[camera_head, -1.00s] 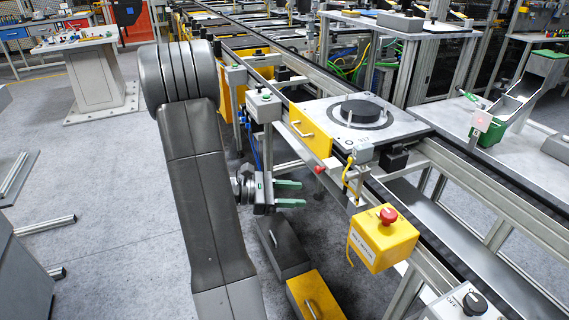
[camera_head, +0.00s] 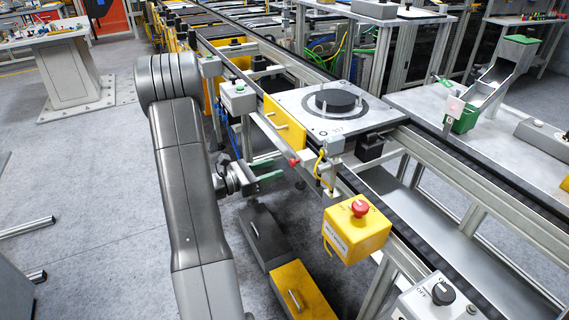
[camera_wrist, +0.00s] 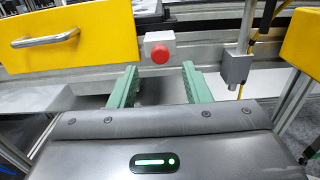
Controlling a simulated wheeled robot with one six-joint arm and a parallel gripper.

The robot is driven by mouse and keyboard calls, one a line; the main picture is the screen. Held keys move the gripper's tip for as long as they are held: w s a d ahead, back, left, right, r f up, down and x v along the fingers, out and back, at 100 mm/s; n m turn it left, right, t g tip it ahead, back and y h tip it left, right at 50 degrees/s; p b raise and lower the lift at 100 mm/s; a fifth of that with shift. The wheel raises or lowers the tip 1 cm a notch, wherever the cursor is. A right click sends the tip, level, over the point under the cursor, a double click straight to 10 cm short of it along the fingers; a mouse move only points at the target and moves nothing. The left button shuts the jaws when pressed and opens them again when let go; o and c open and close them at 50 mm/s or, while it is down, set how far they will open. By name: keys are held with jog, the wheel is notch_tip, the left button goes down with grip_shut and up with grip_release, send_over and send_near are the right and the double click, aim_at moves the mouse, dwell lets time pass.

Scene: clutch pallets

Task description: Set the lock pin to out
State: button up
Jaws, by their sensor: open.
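The lock pin has a round red knob (camera_head: 293,162) on a pale block at the side of the conveyor, below the yellow-fronted pallet station (camera_head: 327,108). In the wrist view the red knob (camera_wrist: 160,56) faces me, centred just beyond the fingertips. My gripper (camera_head: 274,168) is to the left of the knob and slightly lower in the head view. In the wrist view my gripper (camera_wrist: 160,72) has its two green fingers apart, with nothing between them. I cannot tell the exact gap to the knob or how far the pin stands out.
A yellow box with a red emergency button (camera_head: 357,232) hangs right of the knob. A grey sensor box (camera_wrist: 236,69) with a yellow cable is close right of the fingers. A yellow panel with a handle (camera_wrist: 66,32) is at upper left. Dark and yellow boxes lie on the floor below.

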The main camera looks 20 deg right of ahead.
aim_at(290, 163)
jog(key=shift+w+d, duration=0.2)
jog(key=shift+d, duration=2.35)
